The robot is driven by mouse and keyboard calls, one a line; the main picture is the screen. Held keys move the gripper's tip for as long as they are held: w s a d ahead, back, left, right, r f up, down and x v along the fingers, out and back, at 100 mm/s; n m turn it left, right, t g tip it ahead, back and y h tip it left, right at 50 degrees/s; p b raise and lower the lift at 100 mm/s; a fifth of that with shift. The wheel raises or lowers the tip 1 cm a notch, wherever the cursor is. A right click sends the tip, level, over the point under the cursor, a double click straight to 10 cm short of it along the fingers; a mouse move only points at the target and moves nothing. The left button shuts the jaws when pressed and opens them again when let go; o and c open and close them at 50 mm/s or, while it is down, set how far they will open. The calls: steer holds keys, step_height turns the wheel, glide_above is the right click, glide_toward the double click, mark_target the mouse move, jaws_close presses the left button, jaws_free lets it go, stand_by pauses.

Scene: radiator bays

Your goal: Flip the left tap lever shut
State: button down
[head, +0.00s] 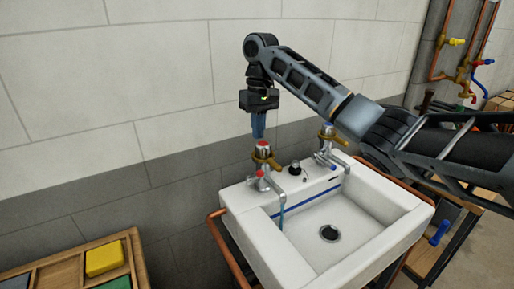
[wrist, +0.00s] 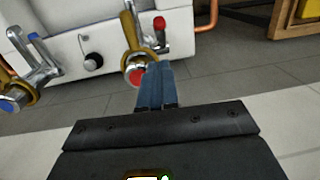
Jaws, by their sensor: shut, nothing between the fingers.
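The left tap (head: 263,165) stands at the back left of a white sink, with red marks and a brass lever (head: 268,158) near its top. In the wrist view the left tap's red cap (wrist: 137,76) and brass lever (wrist: 130,30) show just beyond my fingertips. A thin bluish streak (head: 281,215) hangs below its spout and looks like water. My gripper (head: 258,136) points down just above the tap's top, its blue fingers together and empty. In the wrist view the fingertips (wrist: 154,66) overlap the red cap's edge; I cannot tell whether they touch.
The white sink (head: 375,255) also bears a blue-marked right tap (head: 325,145) and a dark knob (head: 295,168) between the taps. A copper rail (head: 218,232) runs along its left side. A wooden tray (head: 60,262) with coloured blocks is at lower left. The wall is close behind.

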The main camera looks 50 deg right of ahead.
mark_target(257, 159)
steer(key=f, duration=0.9)
steer(key=shift+s+a+f, duration=0.1)
steer(key=shift+a+f, duration=0.15)
steer(key=shift+a, duration=0.1)
